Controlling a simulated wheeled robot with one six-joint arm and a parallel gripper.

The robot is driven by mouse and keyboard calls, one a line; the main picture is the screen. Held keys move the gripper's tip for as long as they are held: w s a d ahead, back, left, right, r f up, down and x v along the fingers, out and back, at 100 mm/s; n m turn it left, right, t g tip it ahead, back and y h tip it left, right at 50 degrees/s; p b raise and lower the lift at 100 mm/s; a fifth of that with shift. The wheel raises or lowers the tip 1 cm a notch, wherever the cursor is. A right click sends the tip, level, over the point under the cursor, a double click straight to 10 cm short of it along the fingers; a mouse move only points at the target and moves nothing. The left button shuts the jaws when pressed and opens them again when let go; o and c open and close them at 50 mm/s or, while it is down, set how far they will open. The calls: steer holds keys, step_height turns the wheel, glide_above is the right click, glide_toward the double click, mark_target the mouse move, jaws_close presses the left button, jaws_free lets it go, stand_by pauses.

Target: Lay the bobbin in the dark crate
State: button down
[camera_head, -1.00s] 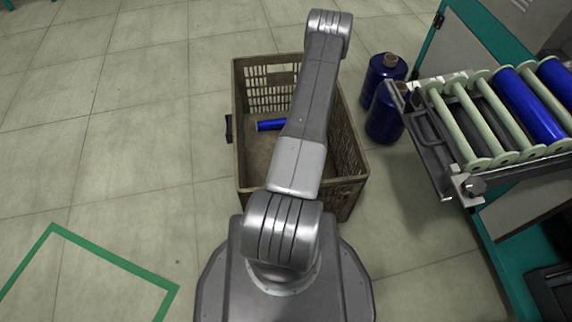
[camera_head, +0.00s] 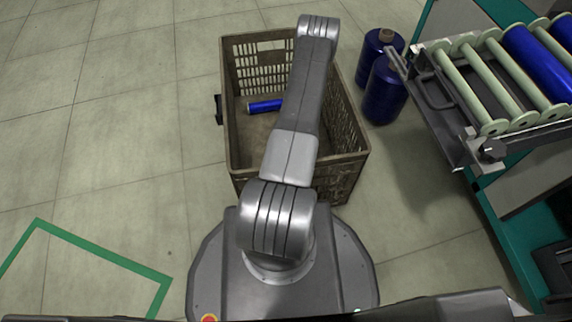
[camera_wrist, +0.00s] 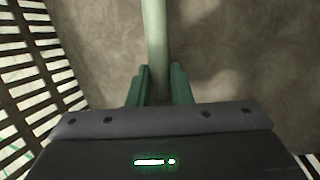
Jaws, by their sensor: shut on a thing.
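In the wrist view a pale green bobbin (camera_wrist: 155,40), a plain rod with its ends out of sight, runs between the green fingers of my gripper (camera_wrist: 158,86), which is shut on it. The brown-grey slatted crate (camera_head: 342,172) stands on the floor, and its slatted wall (camera_wrist: 35,75) shows at the left of the wrist view. My arm reaches over the crate and hides my gripper and the bobbin in the head view. I cannot tell whether the bobbin touches the crate floor.
A blue bobbin (camera_head: 264,105) lies in the crate, left of my arm. Two blue spools (camera_head: 384,92) stand on the floor right of the crate. A rack (camera_head: 447,115) with green and blue rollers is farther right. Floor left of the crate is clear.

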steer(key=shift+f, duration=1.2)
steer(key=shift+b, duration=0.3)
steer(key=shift+f, duration=0.2)
steer(key=c, duration=1.3)
jaws_free()
steer(key=p+v, duration=0.3)
steer(key=v, duration=0.9)
steer(key=shift+d+r+p, duration=0.1)
steer(key=shift+r+p, duration=0.1)
steer(key=shift+p, duration=0.1)
